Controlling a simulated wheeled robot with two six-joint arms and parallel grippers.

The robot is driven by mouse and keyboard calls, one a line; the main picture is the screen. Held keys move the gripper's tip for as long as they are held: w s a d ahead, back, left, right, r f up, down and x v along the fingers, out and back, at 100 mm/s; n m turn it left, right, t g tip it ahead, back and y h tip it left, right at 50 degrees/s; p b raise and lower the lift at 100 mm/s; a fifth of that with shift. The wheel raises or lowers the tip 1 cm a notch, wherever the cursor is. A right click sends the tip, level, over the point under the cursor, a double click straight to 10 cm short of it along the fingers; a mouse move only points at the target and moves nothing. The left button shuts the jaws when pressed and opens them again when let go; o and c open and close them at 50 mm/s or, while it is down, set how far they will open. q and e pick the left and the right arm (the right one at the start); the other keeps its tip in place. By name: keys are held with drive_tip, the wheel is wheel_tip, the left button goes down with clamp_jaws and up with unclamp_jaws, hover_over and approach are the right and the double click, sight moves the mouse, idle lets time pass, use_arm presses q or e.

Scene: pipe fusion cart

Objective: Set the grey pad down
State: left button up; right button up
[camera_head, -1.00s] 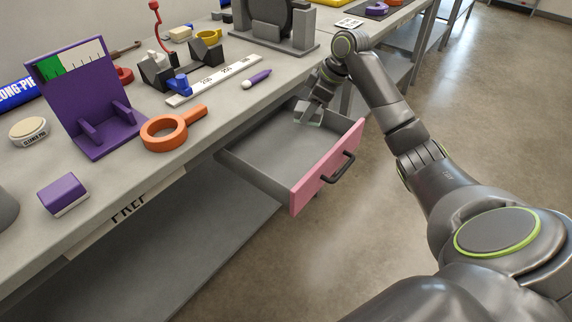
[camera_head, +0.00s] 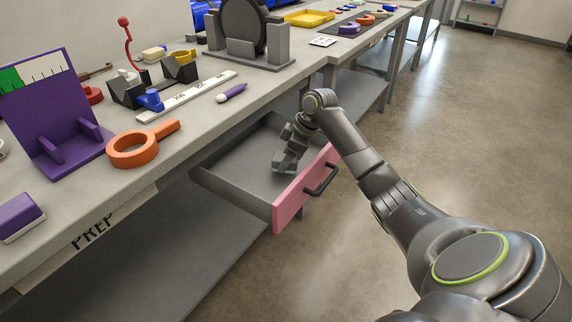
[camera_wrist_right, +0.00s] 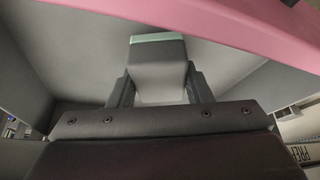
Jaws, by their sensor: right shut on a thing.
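The grey pad (camera_wrist_right: 157,66), a block with a pale green edge, is between the two fingers of my right gripper (camera_wrist_right: 160,92) in the right wrist view. The gripper is shut on it. In the head view my right gripper (camera_head: 287,158) points down inside the open drawer, near its pink front, with the pad (camera_head: 283,168) at its tip. I cannot tell whether the pad touches the drawer floor. The grey drawer (camera_head: 235,178) is otherwise empty where it shows. My left gripper is not in view.
The pink drawer front (camera_head: 290,205) has a dark handle (camera_head: 322,178). On the bench above are an orange ring with a handle (camera_head: 135,148), a purple stand (camera_head: 65,125), a white ruler (camera_head: 185,97) and a purple marker (camera_head: 232,92). The drawer floor left of the gripper is clear.

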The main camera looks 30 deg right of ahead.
wheel_tip(320, 180, down, 2)
drive_tip(key=shift+f, duration=0.1)
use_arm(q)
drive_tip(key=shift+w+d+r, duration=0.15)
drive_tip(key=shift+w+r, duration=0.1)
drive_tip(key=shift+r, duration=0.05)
use_arm(e)
drive_tip(key=shift+f, duration=0.1)
drive_tip(key=o, duration=0.9)
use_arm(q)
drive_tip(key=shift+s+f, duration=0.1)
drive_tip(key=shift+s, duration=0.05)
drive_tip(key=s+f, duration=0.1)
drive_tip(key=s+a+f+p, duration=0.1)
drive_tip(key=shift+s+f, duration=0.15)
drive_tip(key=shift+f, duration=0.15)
use_arm(e)
drive_tip(key=v, duration=1.2)
drive_tip(key=shift+r, duration=0.2)
